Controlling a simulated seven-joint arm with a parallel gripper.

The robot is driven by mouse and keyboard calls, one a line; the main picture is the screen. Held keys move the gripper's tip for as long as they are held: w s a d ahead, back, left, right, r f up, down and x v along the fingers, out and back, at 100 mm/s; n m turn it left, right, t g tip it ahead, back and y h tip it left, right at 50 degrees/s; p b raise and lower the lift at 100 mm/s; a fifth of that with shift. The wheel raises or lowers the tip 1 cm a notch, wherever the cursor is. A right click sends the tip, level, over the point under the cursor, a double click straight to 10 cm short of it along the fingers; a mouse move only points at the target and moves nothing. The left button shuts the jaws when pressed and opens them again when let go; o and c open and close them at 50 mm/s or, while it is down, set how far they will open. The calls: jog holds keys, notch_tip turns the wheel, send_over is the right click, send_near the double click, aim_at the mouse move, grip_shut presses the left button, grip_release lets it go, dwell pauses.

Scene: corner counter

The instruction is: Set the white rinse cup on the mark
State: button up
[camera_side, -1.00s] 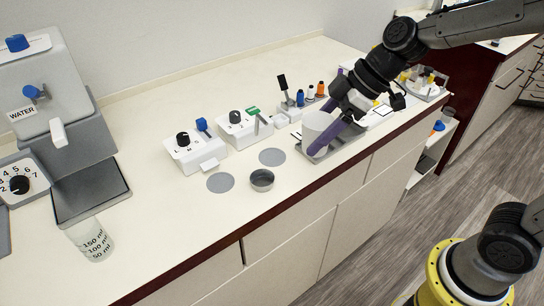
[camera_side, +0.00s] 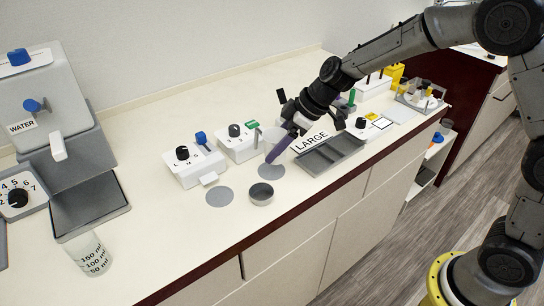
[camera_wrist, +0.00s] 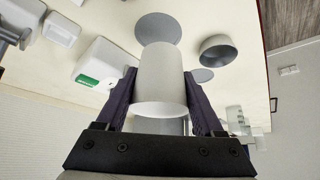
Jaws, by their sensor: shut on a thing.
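The white rinse cup (camera_side: 274,145) is held between the purple fingers of my gripper (camera_side: 276,152), which is shut on it. In the wrist view the cup (camera_wrist: 160,78) fills the space between the fingers (camera_wrist: 160,88). Two flat grey round marks lie on the counter: a left mark (camera_side: 220,196) and a right mark (camera_side: 271,171). The cup shows just behind the right mark in the side view; whether it touches the counter I cannot tell. The wrist view shows the left mark (camera_wrist: 158,28) beyond the cup and part of the right mark (camera_wrist: 203,75) beside it.
A small metal bowl (camera_side: 261,194) stands close in front of the marks. White dispenser boxes (camera_side: 194,165) and (camera_side: 238,145) stand behind them. A grey tray (camera_side: 331,155) with a "LARGE" label lies to the right. A measuring beaker (camera_side: 88,252) and water unit are left.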

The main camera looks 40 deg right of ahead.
jog(key=shift+w+a+f, duration=0.1)
jog(key=shift+w+f, duration=0.35)
jog(key=shift+f, duration=0.05)
jog(key=shift+w+f, duration=0.15)
jog(key=shift+f, duration=1.55)
jog(key=shift+f, duration=0.2)
jog(key=o, duration=1.3)
jog(key=shift+o, duration=0.2)
jog(key=shift+r, duration=0.25)
jog(key=v, duration=1)
jog(key=s+d+r+m+h, duration=0.1)
jog(key=s+r+m, duration=0.1)
jog(key=s+r, duration=0.35)
jog(key=s+d+r+m+h, duration=0.1)
jog(key=s+d+r, duration=0.1)
jog(key=s, duration=0.6)
jog(key=s+d+m+h, duration=0.1)
jog(key=s+d+m, duration=0.1)
jog(key=s, duration=0.5)
jog(key=s+d+f+m+t+h, duration=0.1)
jog(key=s+d+m, duration=0.2)
jog(key=s, duration=0.5)
jog(key=shift+s+f+m+h, duration=0.3)
jog(key=shift+s+m, duration=0.05)
jog(key=shift+m, duration=0.15)
